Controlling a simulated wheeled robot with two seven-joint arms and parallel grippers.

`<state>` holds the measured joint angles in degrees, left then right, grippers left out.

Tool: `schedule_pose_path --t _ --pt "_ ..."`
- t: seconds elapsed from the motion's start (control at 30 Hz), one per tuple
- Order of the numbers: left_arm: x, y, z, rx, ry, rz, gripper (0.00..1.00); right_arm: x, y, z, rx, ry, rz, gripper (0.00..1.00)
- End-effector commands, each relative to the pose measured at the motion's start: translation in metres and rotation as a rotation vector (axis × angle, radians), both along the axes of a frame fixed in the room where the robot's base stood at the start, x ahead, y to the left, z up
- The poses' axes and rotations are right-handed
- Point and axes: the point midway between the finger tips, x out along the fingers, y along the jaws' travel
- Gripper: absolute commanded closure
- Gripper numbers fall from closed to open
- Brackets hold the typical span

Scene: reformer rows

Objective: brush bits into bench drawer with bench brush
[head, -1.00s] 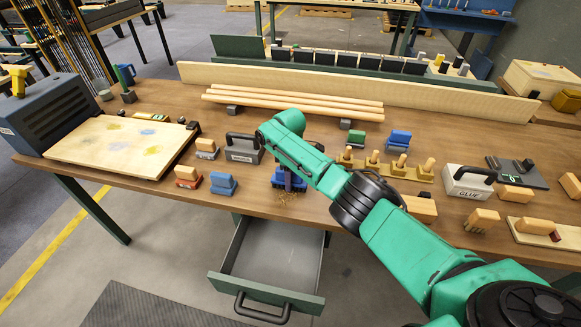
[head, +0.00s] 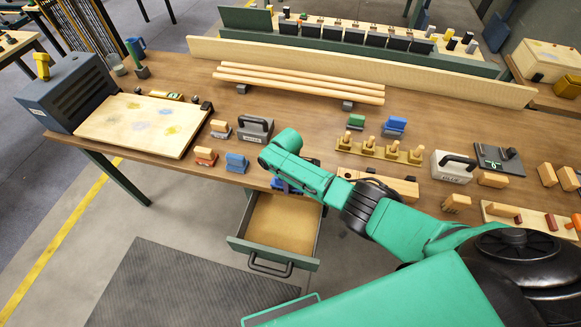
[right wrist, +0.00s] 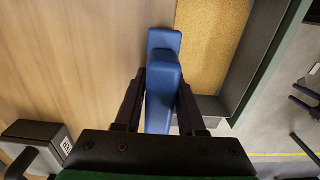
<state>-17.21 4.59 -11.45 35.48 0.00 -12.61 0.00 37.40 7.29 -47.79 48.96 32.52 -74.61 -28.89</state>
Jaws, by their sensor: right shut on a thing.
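The blue bench brush (head: 279,184) is at the bench's front edge, mostly hidden under my right arm in the head view. In the right wrist view the brush (right wrist: 163,42) sits between the two dark fingers of my right gripper (right wrist: 162,92), which is shut on it. The bench drawer (head: 268,256) is pulled open below the brush. No bits show on the visible bench top. My left gripper is not in view.
On the wooden bench (head: 300,130), blocks and a grey-handled tool (head: 255,129) stand left of my arm. Dowels (head: 298,82) lie behind. A dark mat (head: 180,285) lies on the floor.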

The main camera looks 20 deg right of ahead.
Motion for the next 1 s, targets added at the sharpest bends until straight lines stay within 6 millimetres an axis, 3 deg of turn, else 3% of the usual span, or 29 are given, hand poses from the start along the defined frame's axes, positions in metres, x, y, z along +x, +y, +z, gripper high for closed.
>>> schedule_pose_path --t 0.03,0.1,0.23,0.6,1.0 --pt "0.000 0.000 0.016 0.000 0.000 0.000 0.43 -0.008 0.005 0.008 0.002 0.003 0.001 1.00" --pt "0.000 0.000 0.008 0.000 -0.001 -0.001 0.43 -0.016 0.011 -0.001 0.003 0.001 0.003 1.00" --pt "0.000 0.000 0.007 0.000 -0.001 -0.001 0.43 -0.031 0.019 0.001 0.003 -0.001 0.001 1.00" --pt "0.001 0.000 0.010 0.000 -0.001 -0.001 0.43 -0.028 0.018 0.053 0.002 -0.002 0.000 1.00" --pt "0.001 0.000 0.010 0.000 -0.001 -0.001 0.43 -0.028 0.018 0.061 0.001 -0.001 0.000 1.00"
